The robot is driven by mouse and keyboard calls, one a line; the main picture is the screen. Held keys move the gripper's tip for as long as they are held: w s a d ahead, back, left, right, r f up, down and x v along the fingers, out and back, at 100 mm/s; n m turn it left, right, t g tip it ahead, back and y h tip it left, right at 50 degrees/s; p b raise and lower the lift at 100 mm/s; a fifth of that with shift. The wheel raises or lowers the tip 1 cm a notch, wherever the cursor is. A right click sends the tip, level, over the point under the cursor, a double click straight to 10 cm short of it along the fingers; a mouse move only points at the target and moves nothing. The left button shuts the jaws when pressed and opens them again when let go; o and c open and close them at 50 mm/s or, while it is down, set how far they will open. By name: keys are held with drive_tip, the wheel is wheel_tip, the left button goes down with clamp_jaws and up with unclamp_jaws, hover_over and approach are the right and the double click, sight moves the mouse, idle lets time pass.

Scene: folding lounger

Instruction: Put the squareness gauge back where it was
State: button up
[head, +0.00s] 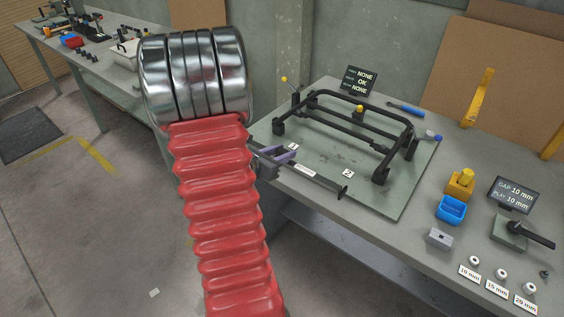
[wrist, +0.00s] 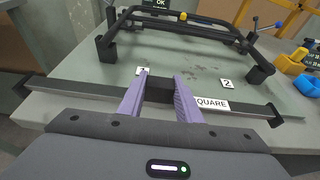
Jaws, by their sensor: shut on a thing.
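The squareness gauge (head: 318,178) is a long dark bar with a white label and a small upright end. In the wrist view the gauge (wrist: 246,105) spans the picture from left to right, its label partly hidden and reading "QUARE". My gripper (wrist: 160,88) has purple fingers shut on the gauge's dark middle block. In the head view my gripper (head: 278,156) is at the front left edge of the bench, with the gauge reaching right along that edge. The gauge's left part is hidden there by my arm. Whether it touches the bench is unclear.
A black tubular lounger frame (head: 345,122) stands on a green plate (head: 398,200) behind the gauge. Number tags 1 and 2 (head: 348,173) are on the plate.

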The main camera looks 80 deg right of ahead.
drive_tip(key=shift+f, duration=1.75)
drive_tip(key=shift+f, duration=0.1)
drive_tip(key=o, duration=1.2)
drive_tip(key=v, duration=1.2)
